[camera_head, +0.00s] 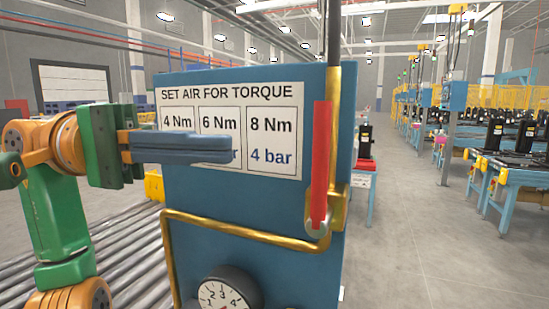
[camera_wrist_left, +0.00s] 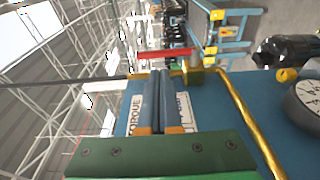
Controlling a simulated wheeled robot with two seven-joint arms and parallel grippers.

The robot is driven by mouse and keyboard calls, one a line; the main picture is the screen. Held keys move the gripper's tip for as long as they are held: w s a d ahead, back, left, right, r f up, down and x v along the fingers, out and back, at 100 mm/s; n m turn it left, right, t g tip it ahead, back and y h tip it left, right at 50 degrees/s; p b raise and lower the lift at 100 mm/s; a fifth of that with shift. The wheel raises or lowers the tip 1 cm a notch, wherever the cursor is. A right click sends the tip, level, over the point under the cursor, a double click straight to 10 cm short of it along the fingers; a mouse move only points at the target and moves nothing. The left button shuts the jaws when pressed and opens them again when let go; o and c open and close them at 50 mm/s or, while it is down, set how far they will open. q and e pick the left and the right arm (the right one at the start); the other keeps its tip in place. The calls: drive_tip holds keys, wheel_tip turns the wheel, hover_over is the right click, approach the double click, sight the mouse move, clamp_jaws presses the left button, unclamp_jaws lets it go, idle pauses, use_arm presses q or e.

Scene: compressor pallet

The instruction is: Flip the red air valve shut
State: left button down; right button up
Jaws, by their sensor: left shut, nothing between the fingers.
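The red air valve handle (camera_head: 321,165) stands upright along the brass pipe at the right side of the blue panel (camera_head: 200,195). Its lower end sits at a round metal pivot. In the left wrist view the red handle (camera_wrist_left: 165,55) lies across the picture beyond the fingertips. My left gripper (camera_head: 236,149) is shut and empty, in front of the torque sign and to the left of the handle, apart from it in the head view. The closed fingers (camera_wrist_left: 160,82) point toward the handle in the wrist view. My right gripper is out of view.
A torque sign (camera_head: 272,110) is on the panel, partly covered by my fingers. A brass pipe (camera_head: 245,233) crosses below it, above a round gauge (camera_head: 226,294). A roller conveyor (camera_head: 130,262) runs at lower left. Blue workbenches (camera_head: 505,178) stand far right, with open floor before them.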

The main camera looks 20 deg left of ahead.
sight(323, 166)
use_arm(q)
drive_tip(key=d, duration=0.6)
drive_tip(key=shift+w+d+p, duration=0.4)
drive_tip(key=shift+r, duration=0.1)
